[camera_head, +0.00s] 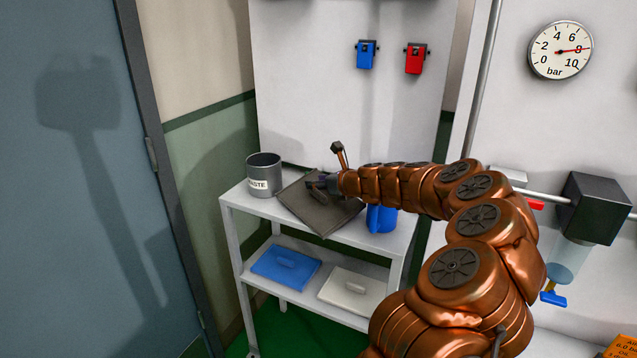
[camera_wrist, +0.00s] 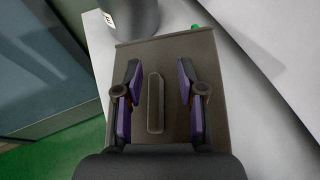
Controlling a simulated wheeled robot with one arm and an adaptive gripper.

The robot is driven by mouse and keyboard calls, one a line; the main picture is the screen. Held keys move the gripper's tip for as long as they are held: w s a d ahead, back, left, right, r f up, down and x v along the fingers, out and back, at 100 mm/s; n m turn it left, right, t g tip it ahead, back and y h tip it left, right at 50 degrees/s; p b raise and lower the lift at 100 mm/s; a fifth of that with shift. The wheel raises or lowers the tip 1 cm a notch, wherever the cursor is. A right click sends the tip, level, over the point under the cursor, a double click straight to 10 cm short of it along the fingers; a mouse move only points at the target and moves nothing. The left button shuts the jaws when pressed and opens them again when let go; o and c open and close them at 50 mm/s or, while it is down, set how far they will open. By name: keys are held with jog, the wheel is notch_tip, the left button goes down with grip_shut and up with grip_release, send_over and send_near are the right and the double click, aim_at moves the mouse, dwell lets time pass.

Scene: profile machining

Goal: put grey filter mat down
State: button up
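The grey filter mat (camera_head: 322,215) is a flat dark grey-brown square with a raised bar handle. It lies on the top of the white shelf unit (camera_head: 237,198), with its near corner past the front edge. In the wrist view the mat (camera_wrist: 160,52) fills the middle, with its handle (camera_wrist: 155,103) upright in the picture. My gripper (camera_head: 322,183) is at the mat's handle. In the wrist view its two purple-padded fingers (camera_wrist: 160,85) stand open on either side of the handle, with a gap on both sides.
A grey waste bin (camera_head: 264,176) stands left of the mat. A blue jug (camera_head: 381,218) stands close on the right, partly behind my arm. A blue mat (camera_head: 285,267) and a white mat (camera_head: 351,291) lie on the lower shelf. Some shelf top is bare on the right.

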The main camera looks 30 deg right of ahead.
jog(key=shift+r, duration=0.3)
jog(key=shift+s+r, duration=0.2)
jog(key=v, duration=1.1)
jog(key=shift+s, duration=0.3)
